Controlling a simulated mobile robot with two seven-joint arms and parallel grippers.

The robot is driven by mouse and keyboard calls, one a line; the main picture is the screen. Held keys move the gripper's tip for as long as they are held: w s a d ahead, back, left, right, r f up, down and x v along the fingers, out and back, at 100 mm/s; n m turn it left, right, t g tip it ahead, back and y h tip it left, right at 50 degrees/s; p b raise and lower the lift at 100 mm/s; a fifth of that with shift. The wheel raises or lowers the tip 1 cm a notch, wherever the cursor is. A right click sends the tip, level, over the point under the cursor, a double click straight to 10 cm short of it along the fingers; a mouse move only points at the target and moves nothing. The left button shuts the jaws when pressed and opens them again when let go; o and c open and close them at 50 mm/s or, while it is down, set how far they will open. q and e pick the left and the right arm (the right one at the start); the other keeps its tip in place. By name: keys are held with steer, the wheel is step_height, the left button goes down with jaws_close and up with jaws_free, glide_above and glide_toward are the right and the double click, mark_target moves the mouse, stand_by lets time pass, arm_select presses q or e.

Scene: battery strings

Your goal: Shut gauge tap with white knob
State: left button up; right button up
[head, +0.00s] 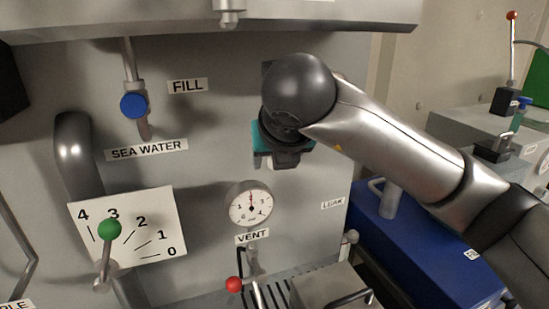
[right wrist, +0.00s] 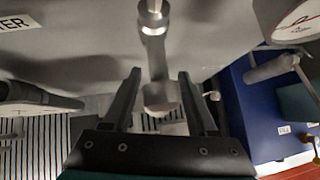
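In the right wrist view a metal tap (right wrist: 153,40) comes down from the top, and its pale, rounded knob (right wrist: 161,97) lies between the fingers of my right gripper (right wrist: 158,80). The fingers are apart, with a narrow gap on each side of the knob. In the head view my right gripper (head: 283,155) is in front of the grey panel, above the round gauge (head: 250,206). The arm and wrist hide the tap there. A gauge dial (right wrist: 300,22) is partly in the right wrist view at the upper right. My left gripper is not in view.
A blue-knob tap (head: 134,104) is at the upper left of the panel, a green-knob lever (head: 109,229) stands before a numbered scale plate (head: 160,238), and a red-knob lever (head: 234,284) is below the gauge. A blue box (head: 420,255) is at the right.

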steer(key=shift+s+r, duration=0.3)
steer(key=shift+r, duration=0.15)
steer(key=s+d+r, duration=0.1)
steer(key=s+r, duration=0.1)
steer(key=s, duration=1.2)
steer(key=shift+s+d+r+b, duration=0.3)
steer(key=shift+s+r+b, duration=0.05)
steer(key=shift+s+b, duration=0.1)
